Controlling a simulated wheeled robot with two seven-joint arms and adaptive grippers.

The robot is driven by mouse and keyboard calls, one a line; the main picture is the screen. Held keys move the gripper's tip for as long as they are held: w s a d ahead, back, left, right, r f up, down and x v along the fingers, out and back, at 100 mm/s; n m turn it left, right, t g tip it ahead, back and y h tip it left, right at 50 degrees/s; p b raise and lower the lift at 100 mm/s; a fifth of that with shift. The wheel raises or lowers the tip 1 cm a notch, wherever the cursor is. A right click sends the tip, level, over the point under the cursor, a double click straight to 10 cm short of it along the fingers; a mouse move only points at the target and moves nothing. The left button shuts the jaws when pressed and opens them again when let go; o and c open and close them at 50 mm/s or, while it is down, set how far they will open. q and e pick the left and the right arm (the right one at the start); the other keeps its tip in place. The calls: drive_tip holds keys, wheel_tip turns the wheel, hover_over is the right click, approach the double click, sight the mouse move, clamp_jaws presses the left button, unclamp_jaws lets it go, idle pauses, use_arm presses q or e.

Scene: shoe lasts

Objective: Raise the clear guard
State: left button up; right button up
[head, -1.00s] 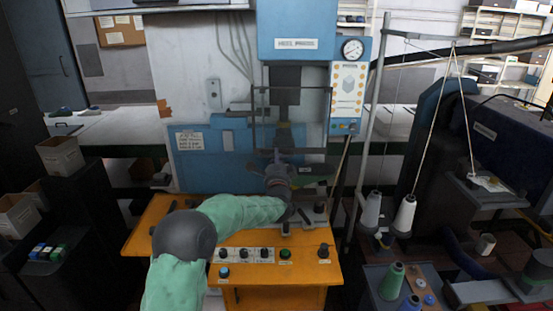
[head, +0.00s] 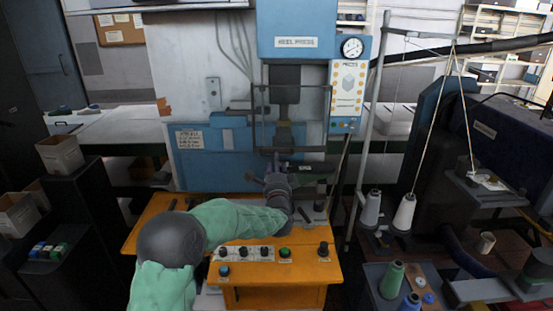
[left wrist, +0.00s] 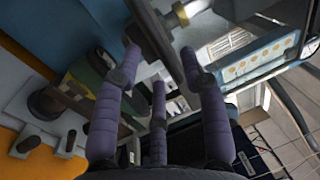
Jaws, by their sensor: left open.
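The heel press (head: 290,43) stands ahead with a blue head. The clear guard (head: 254,118) shows as a thin dark frame in front of the press ram, with a dark bar along its lower edge. My left gripper (head: 274,170) is open just below and in front of that bar. In the left wrist view its purple fingers (left wrist: 160,68) are spread, and a dark bar (left wrist: 153,32) runs across beyond and between the fingertips. I cannot tell whether any finger touches it. My right gripper is not in view.
An orange control table (head: 270,297) with several knobs lies under my left arm. A gauge (head: 352,47) and a button panel (head: 348,90) hang right of the guard. A thread stand (head: 365,140) with white cones stands further right. Dark shelves with boxes (head: 60,154) are at left.

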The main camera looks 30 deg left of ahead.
use_arm(q)
drive_tip(key=v, duration=0.7)
drive_tip(key=shift+s, duration=0.1)
drive_tip(key=s+d+f+n+g+h, duration=0.1)
drive_tip(key=d+f+g+h, duration=0.1)
drive_tip(key=f, duration=0.8)
drive_tip(key=s+d+f+n+g+h, duration=0.2)
drive_tip(key=d+f+h, duration=0.2)
drive_tip(key=d+f, duration=0.3)
drive_tip(key=s+d+f+n+g+h, duration=0.1)
drive_tip(key=d+f, duration=0.4)
drive_tip(key=f, duration=1)
drive_tip(key=shift+s+d+n+g+h, duration=0.1)
drive_tip(key=shift+s+n+g+h, duration=0.15)
drive_tip(key=shift+h, duration=0.45)
drive_tip(key=shift+s+d+n+g+h, duration=0.15)
drive_tip(key=shift+n+g+h, duration=0.1)
drive_tip(key=shift+h, duration=0.45)
drive_tip(key=s+d+f+n+g+h, duration=0.4)
drive_tip(key=s+d+f, duration=0.4)
drive_tip(key=s+f, duration=0.5)
drive_tip(key=s+d+f+n+g, duration=0.2)
drive_tip(key=s+d+f+g, duration=0.1)
drive_tip(key=s, duration=0.5)
drive_tip(key=s+d+f+n+g+h, duration=0.1)
drive_tip(key=s+d+f+n+g, duration=0.1)
drive_tip(key=s, duration=0.6)
drive_tip(key=shift+s+d+f+n+g, duration=0.2)
drive_tip(key=shift+d+f+n+g, duration=0.3)
drive_tip(key=shift+g, duration=0.4)
